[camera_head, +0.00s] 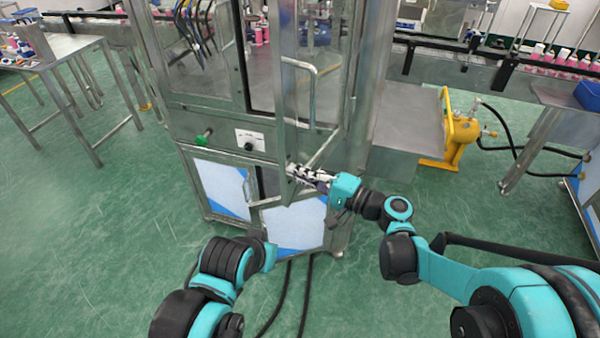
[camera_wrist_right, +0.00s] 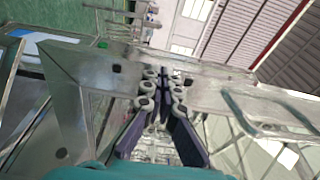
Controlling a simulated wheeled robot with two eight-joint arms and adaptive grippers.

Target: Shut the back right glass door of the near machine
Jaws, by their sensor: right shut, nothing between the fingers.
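The near machine (camera_head: 217,130) stands upright in the middle of the head view, a steel cabinet with glass panels. One glass door (camera_head: 287,150) is open and stands out from its front at the right, with a bar handle (camera_head: 313,95) on it. My right gripper (camera_head: 303,175) is shut and empty at the door's lower part; whether it touches the frame I cannot tell. In the right wrist view the closed fingers (camera_wrist_right: 163,82) lie over the steel door frame (camera_wrist_right: 210,88), with the handle (camera_wrist_right: 265,118) to the right. My left arm shows low in the head view, its fingers hidden.
A steel box (camera_head: 405,140) and a yellow pump (camera_head: 461,135) with black hoses stand right of the machine. A steel table (camera_head: 60,52) is at the left. Cables lie on the floor below the machine. Green floor is clear at the left front.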

